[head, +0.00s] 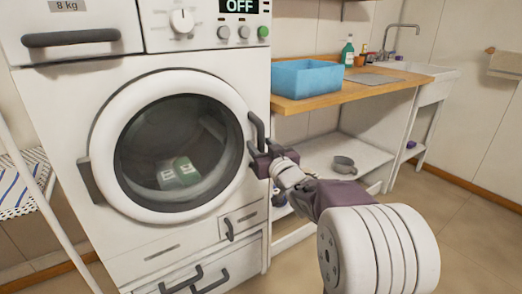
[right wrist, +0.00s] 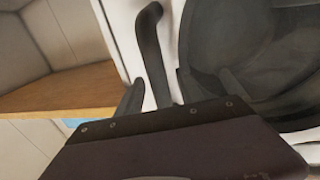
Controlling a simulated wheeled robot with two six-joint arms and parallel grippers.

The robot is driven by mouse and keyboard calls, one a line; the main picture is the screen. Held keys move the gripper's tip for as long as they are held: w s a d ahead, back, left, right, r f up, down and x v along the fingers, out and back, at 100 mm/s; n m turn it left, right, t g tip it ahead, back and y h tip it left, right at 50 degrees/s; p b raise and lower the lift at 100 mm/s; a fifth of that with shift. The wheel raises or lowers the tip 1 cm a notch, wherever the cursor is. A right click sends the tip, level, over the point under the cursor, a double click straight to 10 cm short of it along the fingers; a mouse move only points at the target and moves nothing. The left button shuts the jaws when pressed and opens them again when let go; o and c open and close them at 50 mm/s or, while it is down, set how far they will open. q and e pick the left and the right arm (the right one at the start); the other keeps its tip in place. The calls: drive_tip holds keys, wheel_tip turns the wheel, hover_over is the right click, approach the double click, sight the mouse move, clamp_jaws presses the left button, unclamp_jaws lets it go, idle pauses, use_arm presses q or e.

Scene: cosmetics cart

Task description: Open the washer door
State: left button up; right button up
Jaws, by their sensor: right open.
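The white washer (head: 190,62) has a round door (head: 100,150) with a thick white rim and dark glass. The door looks shut. A dark bar handle (head: 257,127) is at the door's right side; it also shows in the right wrist view (right wrist: 151,50). My right gripper (head: 256,160) is open at the handle's lower end. In the right wrist view, the handle runs down between its two spread fingers (right wrist: 180,90); contact cannot be told. The gripper body hides the handle's lower end. My left gripper is out of view.
Green-and-white items (head: 180,171) show behind the glass. Drawers with dark handles (head: 180,283) are below the door. A wooden counter (head: 350,92) with a blue bin (head: 306,78) stands to the right. A striped ironing board (head: 22,185) is at left.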

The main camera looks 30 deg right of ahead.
clamp_jaws()
idle(1.4)
